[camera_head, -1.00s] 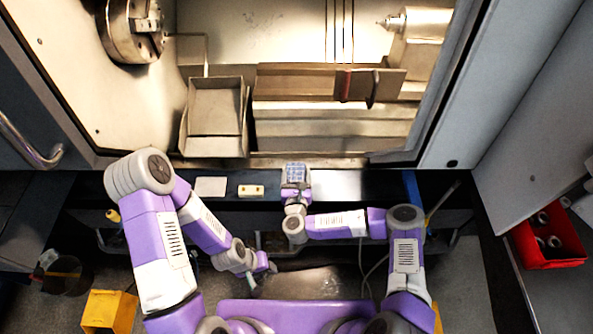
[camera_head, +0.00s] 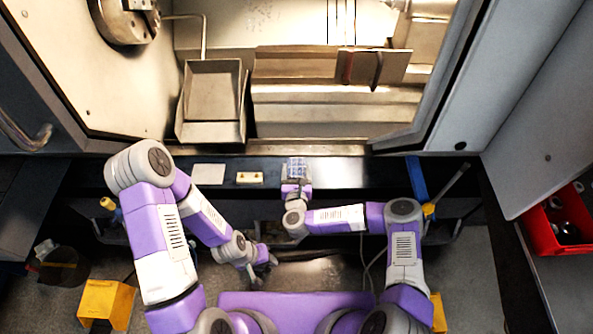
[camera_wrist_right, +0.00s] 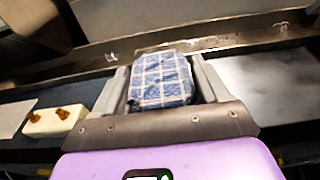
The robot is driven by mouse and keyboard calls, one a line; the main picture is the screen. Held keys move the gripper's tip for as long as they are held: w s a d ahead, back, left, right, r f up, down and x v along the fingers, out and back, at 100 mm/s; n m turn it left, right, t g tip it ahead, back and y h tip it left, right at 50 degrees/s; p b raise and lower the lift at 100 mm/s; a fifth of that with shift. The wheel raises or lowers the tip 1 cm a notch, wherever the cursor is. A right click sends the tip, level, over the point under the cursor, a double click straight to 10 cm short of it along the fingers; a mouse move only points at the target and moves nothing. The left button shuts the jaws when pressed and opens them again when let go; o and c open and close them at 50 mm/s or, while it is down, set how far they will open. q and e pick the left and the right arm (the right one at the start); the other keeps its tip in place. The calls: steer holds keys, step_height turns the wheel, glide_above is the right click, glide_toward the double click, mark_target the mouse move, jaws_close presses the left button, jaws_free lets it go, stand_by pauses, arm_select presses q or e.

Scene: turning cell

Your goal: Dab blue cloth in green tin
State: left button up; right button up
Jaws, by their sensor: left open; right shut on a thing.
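A blue cloth with a pale checked pattern (camera_head: 298,167) is at the front ledge of the machine, in the jaws of my right gripper (camera_head: 297,177). In the right wrist view the cloth (camera_wrist_right: 161,80) is bunched between the two fingers of the right gripper (camera_wrist_right: 163,92), which are shut on it. I cannot tell whether the cloth touches the ledge. My left gripper (camera_head: 266,258) is open, low and close to my body, with nothing seen in it. I cannot make out a green tin in either view.
A white pad (camera_head: 208,174) and a cream block with two brass-coloured knobs (camera_head: 250,178) lie on the dark ledge (camera_head: 340,178), left of the cloth. A grey metal tray (camera_head: 212,95) stands inside the machine. A red bin (camera_head: 556,243) is at far right.

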mark_target(296, 171)
steer(key=shift+f+b, duration=0.6)
steer(key=shift+f, duration=0.1)
stand_by(1.8)
steer(key=shift+r, duration=0.15)
steer(key=shift+r+p, duration=2.6)
steer(key=shift+r, duration=0.95)
